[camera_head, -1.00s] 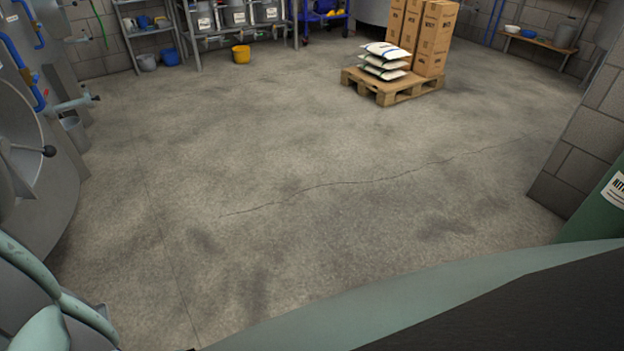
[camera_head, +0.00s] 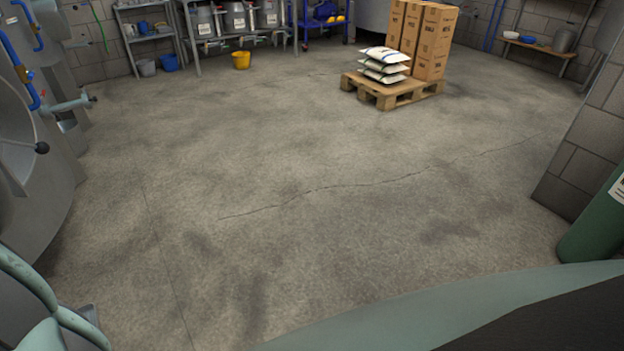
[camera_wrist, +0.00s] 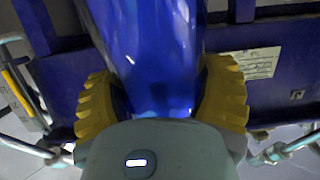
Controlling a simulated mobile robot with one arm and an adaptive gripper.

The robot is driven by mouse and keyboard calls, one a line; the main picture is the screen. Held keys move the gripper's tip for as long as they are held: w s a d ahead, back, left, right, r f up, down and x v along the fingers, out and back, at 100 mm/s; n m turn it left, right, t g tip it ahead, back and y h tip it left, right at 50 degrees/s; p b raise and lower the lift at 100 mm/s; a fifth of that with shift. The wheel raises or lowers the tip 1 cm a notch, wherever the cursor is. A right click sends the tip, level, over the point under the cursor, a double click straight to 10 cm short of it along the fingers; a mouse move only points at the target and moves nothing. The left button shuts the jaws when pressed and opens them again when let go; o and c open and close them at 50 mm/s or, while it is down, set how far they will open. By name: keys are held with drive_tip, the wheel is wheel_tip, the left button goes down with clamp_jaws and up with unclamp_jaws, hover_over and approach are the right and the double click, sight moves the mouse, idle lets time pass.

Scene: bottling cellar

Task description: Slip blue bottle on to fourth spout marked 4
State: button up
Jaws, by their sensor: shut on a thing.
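In the wrist view my gripper (camera_wrist: 163,100) is shut on a blue bottle (camera_wrist: 158,50). Its two yellow ribbed fingers press on the bottle from either side. The bottle is glossy and reaches up out of the top of the picture, so its far end is hidden. Behind it is a dark blue panel or frame (camera_wrist: 275,88) with a cream label too blurred to read. No spout marked 4 can be made out. The head view shows neither my gripper nor the bottle.
Open concrete floor (camera_head: 270,210) fills the head view. A wooden pallet (camera_head: 388,96) with white sacks (camera_head: 384,62) and cartons (camera_head: 428,42) stands at the back. A metal tank (camera_head: 35,150) is at left, a green cylinder (camera_head: 600,225) and block wall (camera_head: 585,150) at right.

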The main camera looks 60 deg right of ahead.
drive_tip(key=shift+w+a+f+y+b, duration=0.2)
drive_tip(key=shift+a+f+y+b, duration=0.25)
drive_tip(key=shift+b, duration=0.7)
drive_tip(key=shift+w+a+f+y+b, duration=0.2)
drive_tip(key=shift+a+b, duration=0.4)
drive_tip(key=shift+b, duration=0.55)
drive_tip(key=shift+a, duration=0.1)
drive_tip(key=shift+w+a+b, duration=0.15)
drive_tip(key=shift+b, duration=0.4)
drive_tip(key=shift+f+t+b, duration=0.3)
drive_tip(key=shift+f+b, duration=0.65)
drive_tip(key=shift+b, duration=0.05)
drive_tip(key=o, duration=1.3)
drive_tip(key=shift+c, duration=0.2)
drive_tip(key=shift+f, duration=0.1)
